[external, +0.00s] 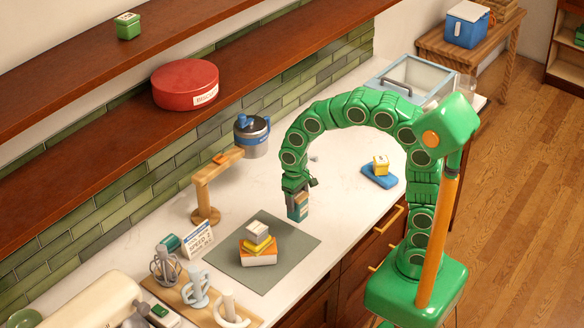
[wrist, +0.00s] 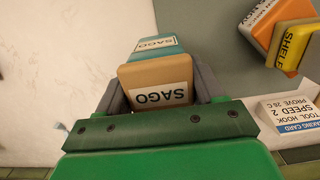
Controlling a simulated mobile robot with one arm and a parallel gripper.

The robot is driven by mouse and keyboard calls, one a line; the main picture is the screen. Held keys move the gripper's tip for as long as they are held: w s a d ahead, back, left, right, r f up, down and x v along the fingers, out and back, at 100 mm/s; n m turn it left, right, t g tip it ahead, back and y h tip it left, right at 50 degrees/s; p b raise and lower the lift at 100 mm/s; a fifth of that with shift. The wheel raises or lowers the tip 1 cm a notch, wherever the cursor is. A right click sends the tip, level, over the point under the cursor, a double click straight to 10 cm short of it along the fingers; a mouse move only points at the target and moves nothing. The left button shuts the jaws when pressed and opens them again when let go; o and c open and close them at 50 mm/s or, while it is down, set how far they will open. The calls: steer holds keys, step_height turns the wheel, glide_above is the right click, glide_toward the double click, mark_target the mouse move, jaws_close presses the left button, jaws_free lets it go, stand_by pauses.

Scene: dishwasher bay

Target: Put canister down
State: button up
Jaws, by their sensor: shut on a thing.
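My gripper (external: 297,187) is shut on a canister (external: 298,207) with a tan top and teal sides. In the wrist view the canister (wrist: 157,82) sits between the two grey fingers, and its white labels read SAGO. It hangs near the right edge of a grey-green mat (external: 292,236); the mat also shows in the wrist view (wrist: 215,65). I cannot tell the exact gap beneath it. A stack on the mat has an orange and white box (external: 258,257), a yellow piece (external: 260,244) and a grey-topped piece (external: 258,229).
A wooden stand (external: 207,190) holds a blue and grey pot (external: 252,135). A white card (external: 198,239) stands behind the mat. Counter around the mat's right is clear.

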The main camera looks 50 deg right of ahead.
mark_target(297, 211)
steer(key=shift+f, duration=2.25)
steer(key=shift+f, duration=0.35)
steer(key=o, duration=1.2)
steer(key=r, duration=0.7)
steer(key=w+r, duration=0.1)
steer(key=r, duration=0.2)
steer(key=shift+r, duration=0.4)
steer(key=shift+s+r, duration=0.1)
steer(key=shift+r, duration=0.75)
steer(key=shift+s+d+r, duration=0.1)
steer(key=shift+s+d, duration=0.05)
steer(key=shift+d, duration=0.1)
steer(key=shift+g, duration=0.4)
steer(key=s+d+f, duration=0.1)
steer(key=s+d, duration=0.4)
steer(key=s, duration=0.3)
steer(key=s+d+f, duration=0.1)
steer(key=s+d, duration=0.3)
steer(key=s, duration=0.5)
steer(key=s+d+f, duration=0.1)
steer(key=s+d, duration=0.4)
steer(key=s, duration=0.3)
steer(key=shift+s+d+f, duration=0.15)
steer(key=shift+s+d, duration=0.15)
steer(key=shift+s, duration=0.1)
